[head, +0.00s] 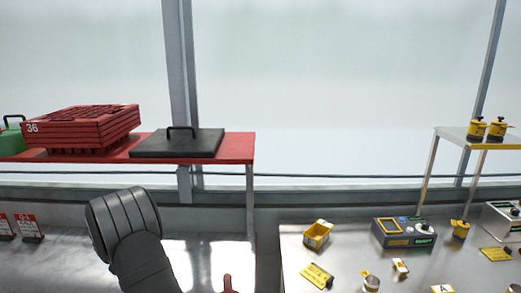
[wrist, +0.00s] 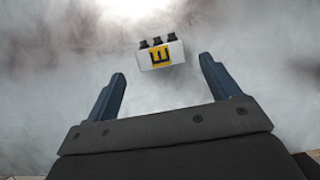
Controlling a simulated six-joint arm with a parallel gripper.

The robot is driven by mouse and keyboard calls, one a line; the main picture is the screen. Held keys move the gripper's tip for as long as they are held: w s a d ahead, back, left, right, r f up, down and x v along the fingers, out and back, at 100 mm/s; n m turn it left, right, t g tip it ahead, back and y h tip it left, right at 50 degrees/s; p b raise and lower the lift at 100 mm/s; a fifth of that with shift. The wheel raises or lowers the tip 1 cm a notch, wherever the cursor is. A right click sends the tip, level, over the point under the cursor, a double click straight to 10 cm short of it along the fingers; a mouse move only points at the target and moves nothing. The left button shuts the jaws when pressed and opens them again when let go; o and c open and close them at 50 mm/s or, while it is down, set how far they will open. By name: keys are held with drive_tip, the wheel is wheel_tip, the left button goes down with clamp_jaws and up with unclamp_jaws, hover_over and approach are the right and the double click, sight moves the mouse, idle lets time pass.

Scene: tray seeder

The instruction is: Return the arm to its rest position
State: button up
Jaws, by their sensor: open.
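My gripper (wrist: 160,90) shows in the wrist view with its two blue-grey fingers wide apart and nothing between them. Beyond the fingertips, a small white block (wrist: 174,56) with a yellow label marked E and several dark knobs on top stands on a pale, shiny surface. The gripper does not touch it. In the head view a dark grey segment of my arm (head: 125,225) rises at the lower left; the gripper itself is not seen there.
A red shelf (head: 240,147) at left holds stacked red trays (head: 85,128) and a black lidded plate (head: 178,143).

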drive_tip(key=x, duration=0.5)
drive_tip(key=r, duration=0.2)
drive_tip(key=d+r, duration=0.1)
drive_tip(key=r, duration=0.2)
drive_tip(key=shift+r, duration=0.15)
drive_tip(key=w+d+r, duration=0.1)
drive_tip(key=d+r, duration=0.6)
drive_tip(key=d, duration=0.4)
drive_tip(key=w+d+r+m+h, duration=0.1)
drive_tip(key=w+d+m, duration=0.35)
drive_tip(key=d, duration=0.85)
drive_tip(key=w+d+m+h, duration=0.1)
drive_tip(key=w+d, duration=0.6)
drive_tip(key=d, duration=0.6)
drive_tip(key=s+d+r+m+g+h, duration=0.2)
drive_tip(key=d+m, duration=0.4)
drive_tip(key=d, duration=2.8)
drive_tip(key=shift+d, duration=0.2)
drive_tip(key=shift+w, duration=0.1)
drive_tip(key=w+a+n, duration=0.1)
drive_tip(key=a, duration=0.9)
drive_tip(key=w+a+f+n+t+y, duration=0.1)
drive_tip(key=w+a+n, duration=0.1)
drive_tip(key=a, duration=0.8)
drive_tip(key=shift+w+a, duration=0.2)
drive_tip(key=shift+a, duration=0.2)
